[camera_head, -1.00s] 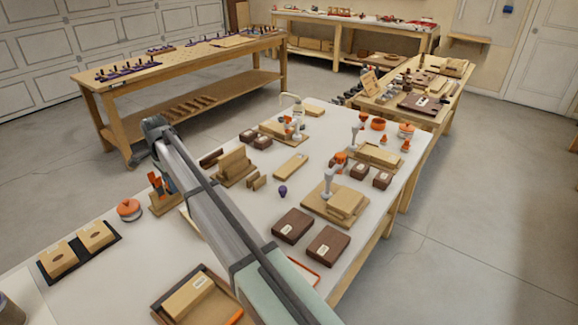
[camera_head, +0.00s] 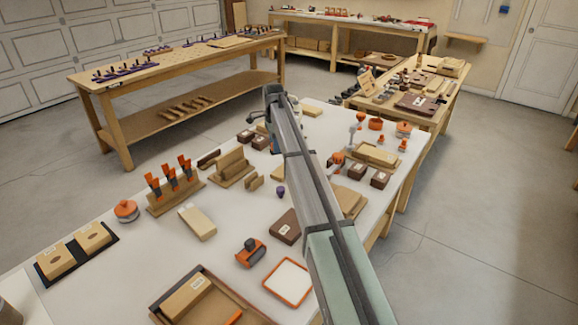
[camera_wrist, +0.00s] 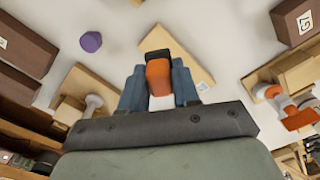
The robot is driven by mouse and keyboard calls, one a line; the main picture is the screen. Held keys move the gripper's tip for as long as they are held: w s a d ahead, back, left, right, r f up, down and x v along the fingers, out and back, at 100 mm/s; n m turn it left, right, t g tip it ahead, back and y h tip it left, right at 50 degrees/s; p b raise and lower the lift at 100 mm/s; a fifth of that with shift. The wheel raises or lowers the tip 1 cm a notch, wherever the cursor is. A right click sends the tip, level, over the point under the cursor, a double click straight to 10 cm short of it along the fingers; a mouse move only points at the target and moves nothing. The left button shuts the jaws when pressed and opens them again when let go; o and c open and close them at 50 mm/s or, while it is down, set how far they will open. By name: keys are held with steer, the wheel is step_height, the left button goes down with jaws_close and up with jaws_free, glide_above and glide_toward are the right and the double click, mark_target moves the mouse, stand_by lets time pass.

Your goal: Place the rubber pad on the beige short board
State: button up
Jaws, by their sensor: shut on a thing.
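My gripper (camera_wrist: 160,88) is shut on an orange-and-black piece (camera_wrist: 158,76), seen between its blue-grey fingers in the wrist view. I cannot tell for certain that this piece is the rubber pad. Beyond the held piece lies a flat beige short board (camera_wrist: 192,66) with a small white label. The fingers and held piece hide part of it; contact between them cannot be made out. In the head view only a bit of the board (camera_head: 277,174) shows beside my arm, and the gripper's fingertips are hidden behind the arm.
A small purple piece (camera_head: 280,191) stands near the board, also in the wrist view (camera_wrist: 91,42). A slotted wooden block (camera_head: 231,170) is to its left. Dark brown boxes (camera_head: 286,226) and a rack of orange clamps (camera_head: 176,195) stand around. White bench top is clear between them.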

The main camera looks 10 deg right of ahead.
steer(key=w+d+n, duration=0.5)
steer(key=d+n, duration=0.1)
steer(key=shift+n, duration=0.3)
steer(key=shift+s+f, duration=0.15)
steer(key=shift+f, duration=4.4)
steer(key=shift+f, duration=0.15)
steer(key=o, duration=1)
steer(key=shift+o, duration=0.2)
step_height(320, 180, up, 12)
steer(key=shift+r, duration=0.2)
